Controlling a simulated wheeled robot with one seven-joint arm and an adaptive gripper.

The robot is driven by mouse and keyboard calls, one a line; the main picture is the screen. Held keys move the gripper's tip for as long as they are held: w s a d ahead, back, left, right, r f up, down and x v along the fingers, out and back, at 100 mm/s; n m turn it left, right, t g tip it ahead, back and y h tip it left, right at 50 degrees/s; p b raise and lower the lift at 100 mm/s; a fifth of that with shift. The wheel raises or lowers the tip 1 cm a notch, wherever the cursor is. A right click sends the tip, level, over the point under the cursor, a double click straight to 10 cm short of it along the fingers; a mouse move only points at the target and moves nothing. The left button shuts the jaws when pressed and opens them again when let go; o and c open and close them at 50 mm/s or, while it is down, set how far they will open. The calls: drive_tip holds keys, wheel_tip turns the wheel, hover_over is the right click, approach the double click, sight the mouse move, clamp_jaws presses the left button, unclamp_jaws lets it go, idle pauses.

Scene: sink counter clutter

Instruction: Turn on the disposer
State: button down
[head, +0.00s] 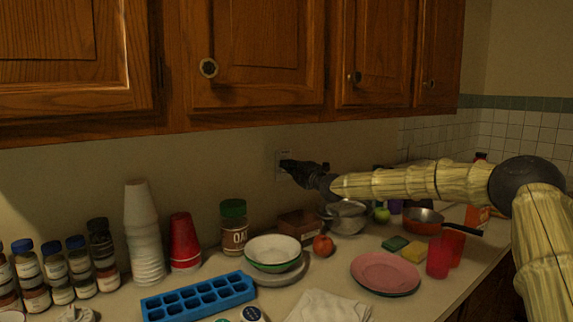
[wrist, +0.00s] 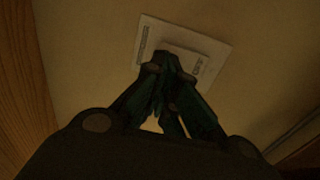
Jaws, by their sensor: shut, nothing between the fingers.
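A pale wall switch plate (head: 281,160) is on the wall below the upper cabinets, above the counter. In the wrist view the plate (wrist: 198,38) is tilted, with small dark print on it, and it appears to carry a raised middle part. My dark gripper (head: 286,164) is shut and empty, with its fingertips at the plate. In the wrist view the fingertips (wrist: 168,62) overlap the plate's lower part and hide some of it. I cannot tell whether they touch it, or which way the switch is set.
Upper wooden cabinets (head: 262,60) hang over the workspace. Below my gripper stand a brown box (head: 297,222), an oats jar (head: 233,224), metal bowls (head: 347,218) and a tomato (head: 323,245). Red cups (head: 184,240) and a blue ice tray (head: 198,297) are left and front.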

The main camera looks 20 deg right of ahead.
drive_tip(key=shift+w+a, duration=0.25)
drive_tip(key=shift+w, duration=0.35)
drive_tip(key=shift+r, duration=0.1)
drive_tip(key=s+d+r+b, duration=0.1)
drive_tip(key=s+d, duration=0.3)
drive_tip(key=s, duration=0.8)
drive_tip(key=shift+s+r+g, duration=0.25)
drive_tip(key=shift+r+g, duration=0.15)
drive_tip(key=shift+r, duration=0.05)
idle(0.3)
drive_tip(key=shift+d, duration=0.1)
idle(0.3)
